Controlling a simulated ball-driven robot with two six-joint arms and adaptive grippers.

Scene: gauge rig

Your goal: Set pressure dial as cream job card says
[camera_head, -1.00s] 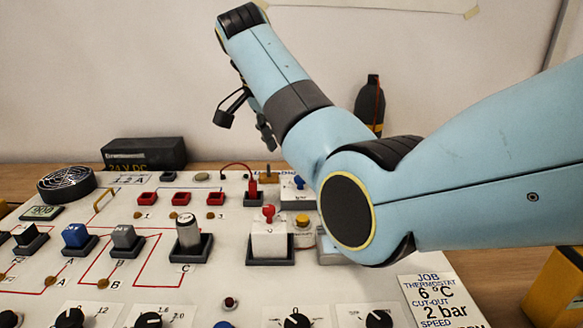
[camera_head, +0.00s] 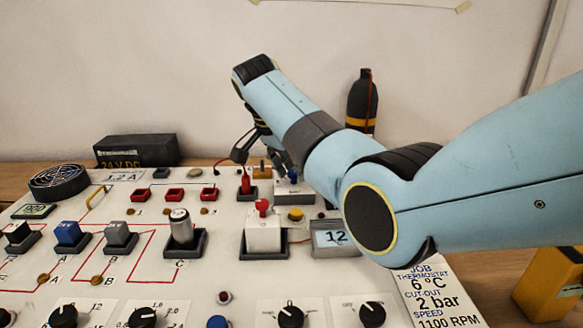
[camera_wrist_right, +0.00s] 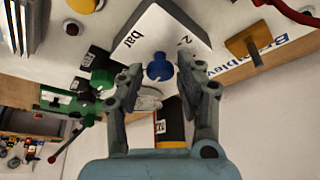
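The cream job card (camera_head: 433,297) at the lower right reads thermostat 6 °C, cut-out 2 bar, speed 1100 RPM. The pressure dial is a blue knob (camera_wrist_right: 159,68) on a white block (camera_wrist_right: 150,32) marked "bar" in the right wrist view. The same knob shows small at the back of the panel in the head view (camera_head: 293,175). My right gripper (camera_wrist_right: 160,74) is open, a finger on either side of the knob in the picture. I cannot tell whether either touches it. The knob's pointer is not readable. My left gripper is out of view.
A black bottle (camera_head: 361,108) stands behind my right arm. Several switches and knobs cover the white panel (camera_head: 210,280).

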